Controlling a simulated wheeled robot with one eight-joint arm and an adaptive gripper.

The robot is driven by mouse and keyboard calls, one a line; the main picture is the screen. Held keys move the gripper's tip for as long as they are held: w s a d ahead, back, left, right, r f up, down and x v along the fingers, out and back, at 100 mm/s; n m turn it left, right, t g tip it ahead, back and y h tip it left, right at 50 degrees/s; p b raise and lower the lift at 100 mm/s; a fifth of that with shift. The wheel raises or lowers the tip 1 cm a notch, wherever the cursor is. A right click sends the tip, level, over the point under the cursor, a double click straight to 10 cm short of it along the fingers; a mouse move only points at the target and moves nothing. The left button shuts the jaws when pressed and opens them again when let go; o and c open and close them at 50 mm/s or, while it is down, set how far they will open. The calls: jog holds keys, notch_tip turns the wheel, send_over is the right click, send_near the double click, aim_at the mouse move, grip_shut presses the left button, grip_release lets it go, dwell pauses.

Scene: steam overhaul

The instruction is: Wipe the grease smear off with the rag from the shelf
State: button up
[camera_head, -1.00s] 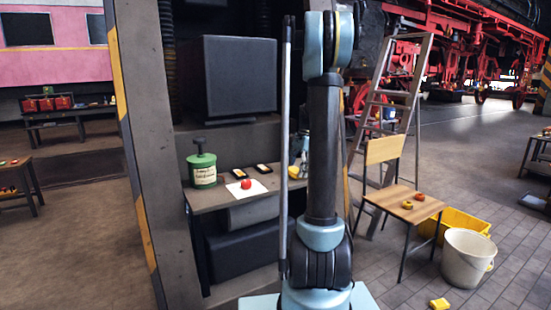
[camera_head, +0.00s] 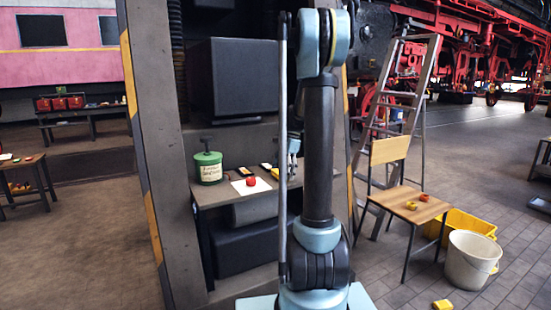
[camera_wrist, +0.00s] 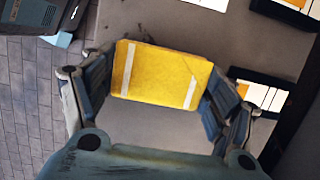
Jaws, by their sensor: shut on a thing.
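The rag is a folded yellow cloth with two white stripes (camera_wrist: 160,75). In the wrist view it sits between the two fingers of my gripper (camera_wrist: 158,88), which are shut on its left and right sides. In the head view the rag (camera_head: 275,172) shows as a small yellow patch over the shelf (camera_head: 225,192), and my gripper is mostly hidden behind my arm and pole. A faint dark mark (camera_wrist: 143,37) shows on the surface at the rag's upper edge; it may be the grease smear. I cannot tell whether the rag touches the surface.
A green can (camera_head: 208,168), a red round thing (camera_head: 251,181) on white paper (camera_head: 238,187) and two dark-framed cards (camera_wrist: 262,97) lie on the shelf. A dark box (camera_head: 232,78) hangs above. To the right stand a chair (camera_head: 412,205), ladder (camera_head: 400,95) and bucket (camera_head: 470,258).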

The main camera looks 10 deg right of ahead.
jog(key=shift+s+a, duration=0.2)
jog(key=shift+a, duration=0.4)
jog(key=shift+s+a, duration=0.2)
jog(key=shift+a, duration=0.35)
jog(key=shift+a+r, duration=0.15)
jog(key=shift+a, duration=0.1)
jog(key=shift+r, duration=4.05)
